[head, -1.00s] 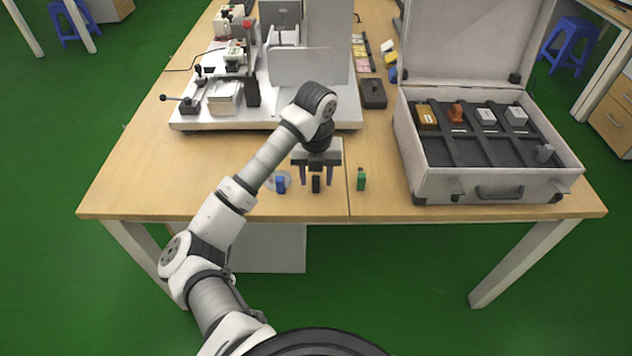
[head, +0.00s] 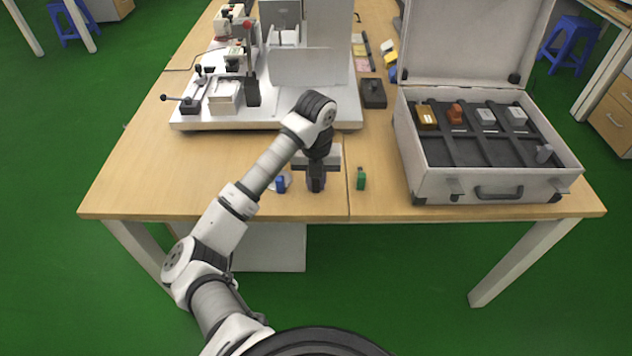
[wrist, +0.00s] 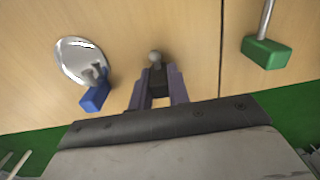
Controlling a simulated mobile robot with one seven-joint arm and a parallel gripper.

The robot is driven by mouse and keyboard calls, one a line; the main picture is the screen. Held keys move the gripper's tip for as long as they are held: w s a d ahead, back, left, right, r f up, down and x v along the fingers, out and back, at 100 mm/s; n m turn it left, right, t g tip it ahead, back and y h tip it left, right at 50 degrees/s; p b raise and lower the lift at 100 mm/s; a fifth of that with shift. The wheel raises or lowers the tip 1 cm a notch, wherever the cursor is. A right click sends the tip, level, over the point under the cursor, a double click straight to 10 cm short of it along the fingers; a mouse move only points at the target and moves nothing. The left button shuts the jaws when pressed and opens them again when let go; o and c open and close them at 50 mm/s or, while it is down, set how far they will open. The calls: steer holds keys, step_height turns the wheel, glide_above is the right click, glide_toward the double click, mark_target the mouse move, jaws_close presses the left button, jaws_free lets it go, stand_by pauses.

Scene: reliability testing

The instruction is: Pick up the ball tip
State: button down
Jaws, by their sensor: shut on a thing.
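The ball tip has a small grey ball (wrist: 155,58) on a dark block (wrist: 157,78), near the table's front edge. In the wrist view my gripper (wrist: 158,88) has its two fingers closed against the sides of the dark block, with the ball beyond the fingertips. In the head view my gripper (head: 316,184) is down at the table top, and its fingers mostly hide the block. I cannot tell whether the block still touches the table.
A blue block (wrist: 95,97) with a shiny round disc (wrist: 80,60) lies left of my gripper. A green block (wrist: 265,52) with a metal rod is to the right. An open case (head: 488,187) with compartments stands further right. A white platform (head: 300,112) with devices is behind.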

steer(key=shift+r, duration=0.15)
step_height(320, 180, up, 20)
steer(key=b, duration=0.2)
stand_by(0.3)
